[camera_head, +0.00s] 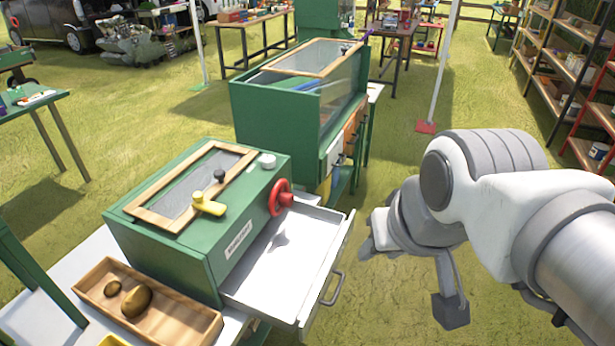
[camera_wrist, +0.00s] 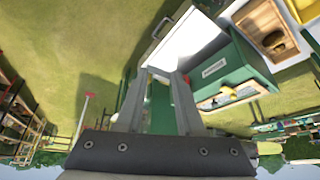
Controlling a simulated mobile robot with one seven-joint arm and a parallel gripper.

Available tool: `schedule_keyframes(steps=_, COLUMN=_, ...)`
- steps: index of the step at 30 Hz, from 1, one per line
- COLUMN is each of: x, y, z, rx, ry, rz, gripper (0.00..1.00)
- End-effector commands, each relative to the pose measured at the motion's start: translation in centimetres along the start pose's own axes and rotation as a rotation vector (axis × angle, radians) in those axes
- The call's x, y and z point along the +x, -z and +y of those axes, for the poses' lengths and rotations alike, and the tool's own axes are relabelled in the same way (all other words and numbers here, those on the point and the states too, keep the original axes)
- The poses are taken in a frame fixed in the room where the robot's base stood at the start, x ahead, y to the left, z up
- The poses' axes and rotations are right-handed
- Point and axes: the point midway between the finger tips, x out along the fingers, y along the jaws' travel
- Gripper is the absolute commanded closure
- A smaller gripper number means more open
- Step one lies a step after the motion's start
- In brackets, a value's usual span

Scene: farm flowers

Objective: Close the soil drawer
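The soil drawer (camera_head: 285,255) is pulled out of a green box (camera_head: 165,250) and looks empty, with a pale metal interior. Its bar handle (camera_head: 333,289) is on the front panel, at the right. My gripper (camera_head: 368,238) is to the right of the drawer front, apart from the handle. In the wrist view the drawer (camera_wrist: 195,38) and its handle (camera_wrist: 162,27) lie beyond my fingertips (camera_wrist: 161,74). The fingers are apart with nothing between them, so the gripper is open. The head view hides much of the fingers.
The box has a red handwheel (camera_head: 280,198) above the drawer and a yellow knob (camera_head: 208,204) on top. A wooden tray (camera_head: 180,325) with brown lumps stands in front of it. A larger green machine (camera_head: 275,115) stands behind. Grass to the right is open; shelves (camera_head: 560,85) stand far right.

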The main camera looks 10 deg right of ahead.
Motion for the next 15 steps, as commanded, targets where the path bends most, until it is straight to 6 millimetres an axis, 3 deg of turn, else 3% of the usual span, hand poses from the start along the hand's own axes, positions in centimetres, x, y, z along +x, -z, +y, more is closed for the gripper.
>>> schedule_keyframes(steps=1, x=0.8, y=0.0, z=-0.1, rx=0.041, ry=0.011, rz=-0.017, gripper=0.74)
schedule_keyframes(steps=6, x=4.8, y=0.7, z=-1.0, rx=0.324, ry=0.076, rz=-0.106, gripper=1.00)
schedule_keyframes(steps=15, x=13.9, y=2.1, z=-1.7, rx=0.992, ry=0.113, rz=-0.299, gripper=1.00)
